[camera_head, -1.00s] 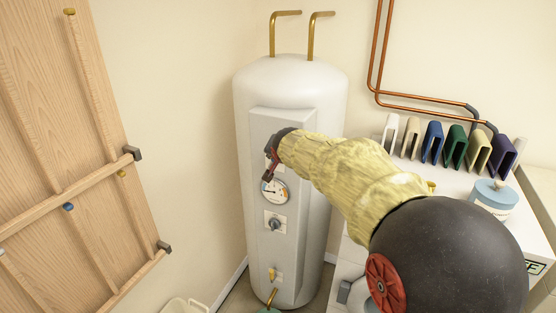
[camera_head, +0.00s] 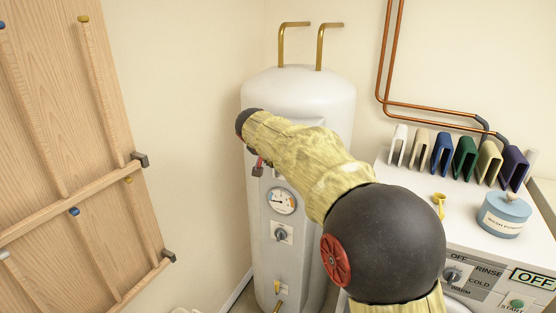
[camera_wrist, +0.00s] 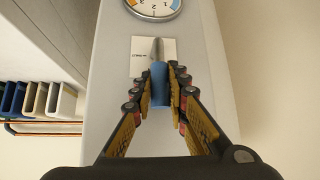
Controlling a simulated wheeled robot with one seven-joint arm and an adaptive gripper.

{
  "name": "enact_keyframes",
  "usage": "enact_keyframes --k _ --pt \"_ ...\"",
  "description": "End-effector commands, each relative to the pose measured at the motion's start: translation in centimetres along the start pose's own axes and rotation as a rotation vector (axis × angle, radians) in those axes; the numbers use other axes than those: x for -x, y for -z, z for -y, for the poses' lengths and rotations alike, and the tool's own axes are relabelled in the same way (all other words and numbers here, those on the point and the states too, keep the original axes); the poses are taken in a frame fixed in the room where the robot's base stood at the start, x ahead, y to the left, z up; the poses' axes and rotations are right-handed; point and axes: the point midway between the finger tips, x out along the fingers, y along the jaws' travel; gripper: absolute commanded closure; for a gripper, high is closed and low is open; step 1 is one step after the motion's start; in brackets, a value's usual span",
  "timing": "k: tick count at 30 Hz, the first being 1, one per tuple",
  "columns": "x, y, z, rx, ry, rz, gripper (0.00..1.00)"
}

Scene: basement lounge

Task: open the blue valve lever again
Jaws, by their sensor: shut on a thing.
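The blue valve lever (camera_wrist: 160,84) shows in the wrist view between my fingertips. A grey metal part (camera_wrist: 157,50) extends from it over a white label plate (camera_wrist: 139,62) on the tank's front panel. My gripper (camera_wrist: 161,90) is shut on the blue lever, with a yellow-padded finger on each side. In the head view my gripper (camera_head: 257,166) is at the upper front of the white tank (camera_head: 305,98), above the round gauge (camera_head: 282,201). My forearm and wrist hide the lever there.
A grey knob (camera_head: 281,235) and a brass tap (camera_head: 277,287) sit lower on the tank. To the right are a washing machine (camera_head: 440,258), a wash powder tub (camera_head: 504,216) and several coloured holders. A wooden peg board (camera_head: 70,160) stands at the left.

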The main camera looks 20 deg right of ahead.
Motion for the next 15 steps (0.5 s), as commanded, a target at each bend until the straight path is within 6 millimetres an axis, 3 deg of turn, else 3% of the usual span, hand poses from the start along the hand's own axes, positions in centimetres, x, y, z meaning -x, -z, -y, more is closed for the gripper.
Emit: enact_keyframes --k 14,15 --pt "-0.24 -0.3 0.09 0.016 -0.014 0.008 1.0" --pt "-0.25 -0.31 0.09 0.016 -0.013 0.008 0.84"
